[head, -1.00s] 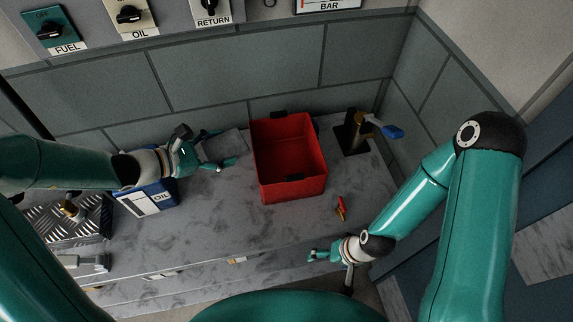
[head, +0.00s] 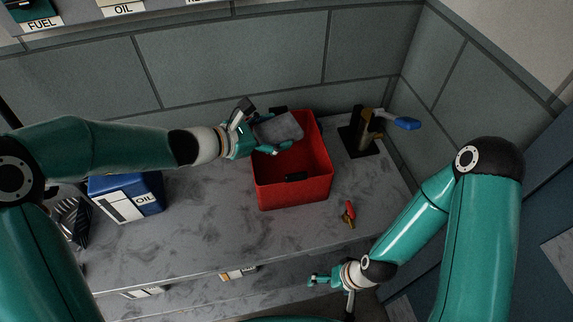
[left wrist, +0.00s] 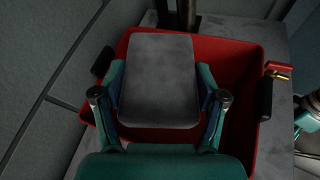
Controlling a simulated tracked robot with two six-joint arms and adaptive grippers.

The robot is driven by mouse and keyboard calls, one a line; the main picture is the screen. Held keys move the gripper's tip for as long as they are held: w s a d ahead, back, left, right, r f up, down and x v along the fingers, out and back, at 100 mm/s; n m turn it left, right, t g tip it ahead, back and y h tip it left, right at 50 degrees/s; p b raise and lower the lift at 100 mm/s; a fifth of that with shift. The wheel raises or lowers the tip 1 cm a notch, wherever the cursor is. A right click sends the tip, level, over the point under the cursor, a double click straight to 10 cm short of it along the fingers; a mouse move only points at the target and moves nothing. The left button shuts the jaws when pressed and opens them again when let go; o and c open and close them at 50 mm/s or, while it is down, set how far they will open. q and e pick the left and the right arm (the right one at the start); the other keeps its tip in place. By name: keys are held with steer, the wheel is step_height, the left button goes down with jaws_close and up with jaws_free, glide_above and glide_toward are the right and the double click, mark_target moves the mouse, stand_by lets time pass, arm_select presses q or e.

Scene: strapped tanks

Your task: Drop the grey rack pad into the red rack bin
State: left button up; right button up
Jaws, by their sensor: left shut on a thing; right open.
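The grey rack pad (head: 278,129) is a flat dark-grey slab with rounded corners. My left gripper (head: 268,142) is shut on it. In the left wrist view the pad (left wrist: 159,80) lies between the two fingers of my left gripper (left wrist: 159,95), with the red rack bin (left wrist: 230,55) behind it. In the head view the red rack bin (head: 297,188) is an open box on the bench, and the pad shows over its back left part. Height above the rim is hard to tell. My right gripper (head: 318,281) is open and empty near the bench's front edge.
A valve with a blue handle (head: 405,123) stands right of the bin. A small red-handled brass valve (head: 349,214) lies in front right of it. The bench (head: 220,225) is clear in front of the bin.

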arm_select(q)
steer(key=shift+f, duration=0.55)
steer(key=o, duration=1)
steer(key=v, duration=1.2)
